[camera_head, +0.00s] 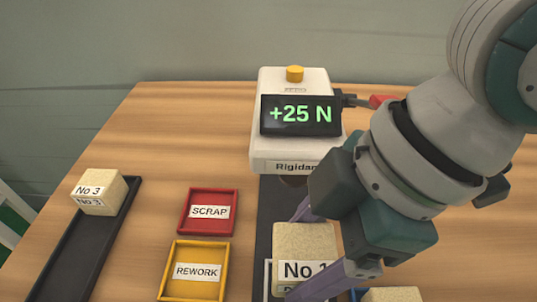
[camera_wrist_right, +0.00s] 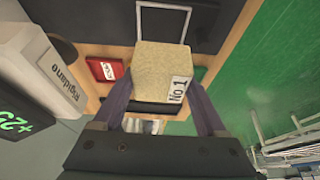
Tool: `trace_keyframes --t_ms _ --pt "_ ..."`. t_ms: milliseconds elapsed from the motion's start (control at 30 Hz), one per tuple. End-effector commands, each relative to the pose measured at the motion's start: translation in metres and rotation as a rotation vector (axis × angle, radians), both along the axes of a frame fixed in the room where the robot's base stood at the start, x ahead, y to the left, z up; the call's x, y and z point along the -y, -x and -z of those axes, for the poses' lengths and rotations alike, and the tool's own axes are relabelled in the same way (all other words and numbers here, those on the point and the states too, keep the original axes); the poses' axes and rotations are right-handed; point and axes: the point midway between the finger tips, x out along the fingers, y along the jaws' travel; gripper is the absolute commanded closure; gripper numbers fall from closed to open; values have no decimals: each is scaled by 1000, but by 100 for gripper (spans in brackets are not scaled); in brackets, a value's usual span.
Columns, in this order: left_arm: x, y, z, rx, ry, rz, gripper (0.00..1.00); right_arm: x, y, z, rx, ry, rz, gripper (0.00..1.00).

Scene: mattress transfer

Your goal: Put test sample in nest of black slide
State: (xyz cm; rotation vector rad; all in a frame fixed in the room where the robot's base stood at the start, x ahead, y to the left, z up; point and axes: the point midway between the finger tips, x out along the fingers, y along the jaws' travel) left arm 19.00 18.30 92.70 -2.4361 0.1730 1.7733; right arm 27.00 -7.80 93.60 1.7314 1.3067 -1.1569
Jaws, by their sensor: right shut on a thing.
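The test sample is a tan block labelled No 1 (camera_head: 303,245). My right gripper (camera_head: 322,248) is shut on it, with one purple finger on each side. In the right wrist view the block (camera_wrist_right: 158,70) sits between the fingertips. The black slide (camera_head: 269,210) runs from the tester toward me, below and behind the block. Part of a pale outline on the slide, likely the nest (camera_head: 267,272), shows left of the block; the block hides the rest. I cannot tell the gap between block and slide. My left gripper is not in view.
The white tester (camera_head: 262,150) reads +25 N at the back. A red SCRAP tray (camera_head: 209,226) and yellow REWORK tray (camera_head: 196,291) lie left of the slide. A No 3 block (camera_head: 98,190) rests on a dark rack (camera_head: 85,245). Another block (camera_head: 393,294) is at the bottom edge.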

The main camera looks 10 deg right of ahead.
Motion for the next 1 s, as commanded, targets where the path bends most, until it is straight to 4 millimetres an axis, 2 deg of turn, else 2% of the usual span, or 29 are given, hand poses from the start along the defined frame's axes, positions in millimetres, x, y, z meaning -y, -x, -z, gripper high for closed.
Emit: trace_keyframes --t_ms 33,100,267,500,933,967,1000 --pt "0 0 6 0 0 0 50 0 0 14 -2 0 2 80" --pt "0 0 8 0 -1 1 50 0 0 25 -1 1 2 80" --pt "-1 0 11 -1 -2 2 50 0 -1 37 1 0 2 80" --pt "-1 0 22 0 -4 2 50 0 0 74 0 1 2 80" --pt "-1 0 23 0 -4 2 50 0 -1 80 1 0 2 80" --pt "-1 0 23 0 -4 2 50 0 -1 80 1 0 2 25" --pt "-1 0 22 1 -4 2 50 0 -1 80 1 0 2 20"
